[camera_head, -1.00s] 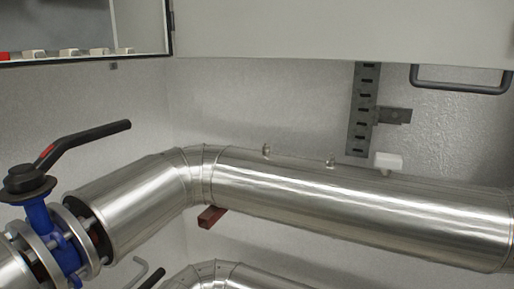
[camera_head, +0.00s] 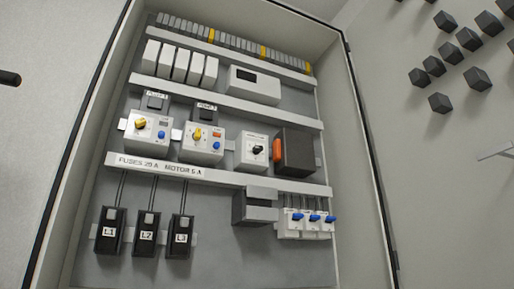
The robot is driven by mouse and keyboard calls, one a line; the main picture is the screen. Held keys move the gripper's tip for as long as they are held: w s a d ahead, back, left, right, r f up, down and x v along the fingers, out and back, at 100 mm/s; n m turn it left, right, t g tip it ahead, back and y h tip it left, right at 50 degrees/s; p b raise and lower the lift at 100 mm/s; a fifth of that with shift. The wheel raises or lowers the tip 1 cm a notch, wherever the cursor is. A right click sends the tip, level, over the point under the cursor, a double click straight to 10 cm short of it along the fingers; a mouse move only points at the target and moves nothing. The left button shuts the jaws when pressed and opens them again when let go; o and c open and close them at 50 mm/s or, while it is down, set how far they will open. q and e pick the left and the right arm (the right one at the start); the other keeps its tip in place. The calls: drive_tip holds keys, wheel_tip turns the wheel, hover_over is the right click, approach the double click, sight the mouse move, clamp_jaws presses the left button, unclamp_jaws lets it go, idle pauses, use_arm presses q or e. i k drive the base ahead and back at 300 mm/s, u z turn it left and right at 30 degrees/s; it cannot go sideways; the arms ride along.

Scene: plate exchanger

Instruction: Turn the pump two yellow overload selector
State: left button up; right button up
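In the head view, an electrical cabinet (camera_head: 250,185) stands open. Two white overload units sit side by side in its middle row. The right one (camera_head: 201,152), below a small label that seems to read pump 2, carries a yellow selector (camera_head: 197,134), an orange button and a blue button. The left one (camera_head: 147,143), below a label that seems to read pump 1, has its own yellow selector (camera_head: 140,123). The exact angle of each selector is too small to tell. Neither of my grippers shows.
A white unit with a black knob (camera_head: 252,150) and a dark box with an orange handle (camera_head: 294,153) are to the right. Fuse holders (camera_head: 145,234) sit below. The open door (camera_head: 369,150) hangs at the right, with black blocks (camera_head: 468,39) beyond it.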

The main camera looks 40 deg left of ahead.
sight(196, 136)
drive_tip(key=z, duration=0.05)
drive_tip(key=k, duration=0.7)
drive_tip(key=u, duration=1.35)
drive_tip(key=i, duration=0.5)
